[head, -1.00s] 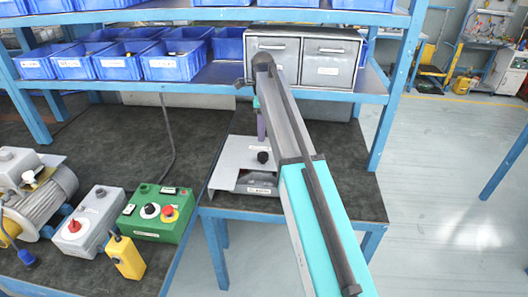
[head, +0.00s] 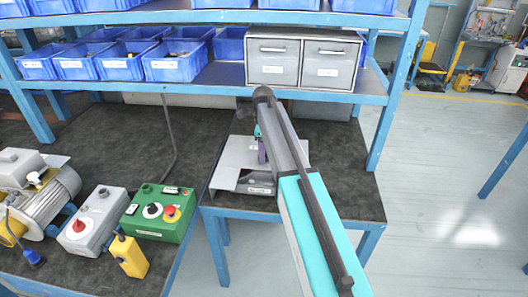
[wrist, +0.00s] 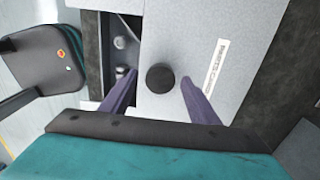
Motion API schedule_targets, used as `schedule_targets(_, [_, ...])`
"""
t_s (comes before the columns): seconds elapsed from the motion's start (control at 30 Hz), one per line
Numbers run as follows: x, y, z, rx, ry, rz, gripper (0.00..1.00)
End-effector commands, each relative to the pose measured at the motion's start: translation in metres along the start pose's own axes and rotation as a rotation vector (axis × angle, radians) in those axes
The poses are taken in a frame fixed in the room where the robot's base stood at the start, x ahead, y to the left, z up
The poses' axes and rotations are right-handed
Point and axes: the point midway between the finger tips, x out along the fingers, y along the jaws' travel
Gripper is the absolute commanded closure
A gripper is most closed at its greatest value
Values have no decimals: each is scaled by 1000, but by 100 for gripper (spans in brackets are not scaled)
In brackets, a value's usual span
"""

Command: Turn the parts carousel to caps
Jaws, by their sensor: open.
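The parts carousel (head: 226,174) is a grey flat-topped box on the bench. In the wrist view its pale top plate (wrist: 190,45) carries a "PARTS CAROUSEL" label and a round black knob (wrist: 160,77). Left of the knob, an opening (wrist: 122,45) in the plate shows small metallic parts; I cannot tell which kind. My gripper (wrist: 158,78) is open, with its purple fingers on either side of the knob and visible gaps to it. In the head view my gripper (head: 261,152) is over the carousel, and my arm hides the knob and part of the top.
A shelf above the bench holds grey drawers (head: 303,60) and several blue bins (head: 175,62). To the left stand a green control box (head: 158,213), a grey box with a red button (head: 92,220), a yellow pendant (head: 127,256) and a blower motor (head: 38,205).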

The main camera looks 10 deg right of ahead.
Motion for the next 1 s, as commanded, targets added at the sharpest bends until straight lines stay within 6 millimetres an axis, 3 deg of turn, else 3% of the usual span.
schedule_targets(0.37, [4, 0, -1, 1, 0, -1, 45])
schedule_targets(0.7, [3, 0, -1, 2, 0, 0, 100])
schedule_targets(1.0, [3, 1, 2, -13, 0, 1, 100])
